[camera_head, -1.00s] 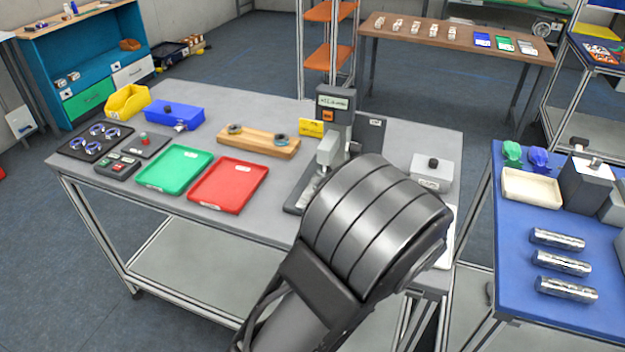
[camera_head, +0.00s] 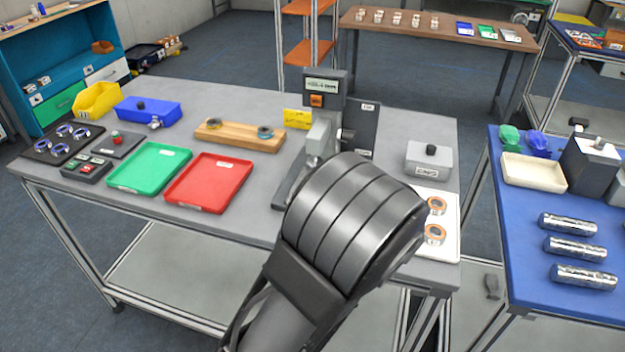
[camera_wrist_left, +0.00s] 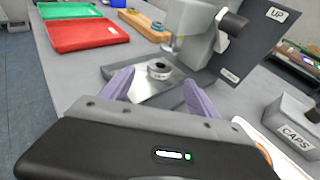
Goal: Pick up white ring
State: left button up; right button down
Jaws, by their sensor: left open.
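A small white-grey ring (camera_wrist_left: 160,68) with a dark centre lies on the metal base plate (camera_wrist_left: 143,88) of the press in the left wrist view. My left gripper (camera_wrist_left: 160,90) is open and empty. Its two purple fingers point toward the plate, one on each side of the ring's line, with the ring just beyond and between the tips; I cannot tell the exact gap. In the head view my own arm hides the gripper fingers, the ring and part of the press (camera_head: 322,110). My right gripper is not in view.
A grey CAPS box (camera_wrist_left: 290,125) is at right. A white tray (camera_head: 449,208) holds orange rings. Red (camera_head: 208,183) and green (camera_head: 150,167) trays and a wooden block (camera_head: 238,137) lie left.

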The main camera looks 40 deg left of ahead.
pick_arm(q)
jog(key=shift+x, duration=0.85)
jog(key=shift+p+x, duration=0.35)
jog(key=shift+x, duration=2.3)
jog(key=shift+c, duration=0.5)
grip_shut()
